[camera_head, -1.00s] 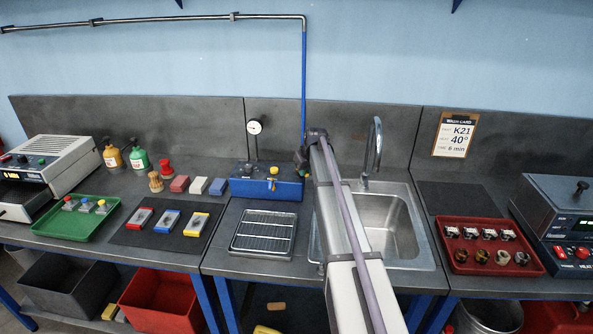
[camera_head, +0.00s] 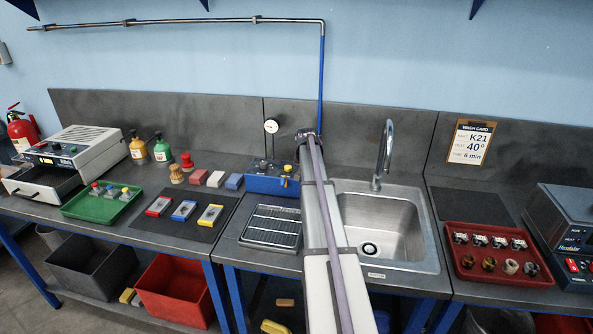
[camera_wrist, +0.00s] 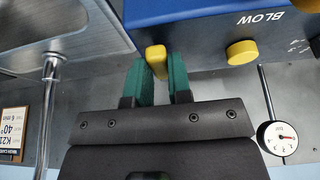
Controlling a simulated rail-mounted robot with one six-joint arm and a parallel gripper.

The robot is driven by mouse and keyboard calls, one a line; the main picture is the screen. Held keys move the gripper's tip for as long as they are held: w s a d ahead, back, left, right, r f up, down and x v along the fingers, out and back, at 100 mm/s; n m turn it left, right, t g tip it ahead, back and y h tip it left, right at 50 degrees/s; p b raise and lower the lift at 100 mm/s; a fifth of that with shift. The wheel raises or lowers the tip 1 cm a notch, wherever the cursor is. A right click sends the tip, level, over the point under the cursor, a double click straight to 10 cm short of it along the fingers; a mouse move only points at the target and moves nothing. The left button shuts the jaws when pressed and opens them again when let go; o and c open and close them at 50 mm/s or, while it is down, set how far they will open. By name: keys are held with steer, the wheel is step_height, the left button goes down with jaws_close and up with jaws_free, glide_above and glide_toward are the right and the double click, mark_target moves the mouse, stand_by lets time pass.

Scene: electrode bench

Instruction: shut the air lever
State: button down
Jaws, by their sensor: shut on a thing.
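The air lever is a yellow handle (camera_wrist: 156,58) at the edge of the blue box (camera_wrist: 195,22) in the wrist view. My gripper (camera_wrist: 160,72) has its two green fingers shut around this handle, one on each side. The blue box also shows in the head view (camera_head: 262,184), left of the sink. A yellow knob (camera_wrist: 242,52) sits near the word BLOW, apart from my fingers. In the head view my arm hides the gripper and the gripped handle.
A gauge (camera_wrist: 277,138) stands on a stem near the box; it also shows in the head view (camera_head: 271,126). The sink (camera_head: 385,222) and tap (camera_head: 384,155) are to the right. A wire rack (camera_head: 271,228) lies in front of the box.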

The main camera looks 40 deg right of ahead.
stand_by(0.4)
steer(key=c, duration=1)
jaws_free()
steer(key=shift+c, duration=0.2)
steer(key=p+v, duration=1)
steer(key=shift+r, duration=0.4)
steer(key=shift+a, duration=0.1)
steer(key=shift+s, duration=0.1)
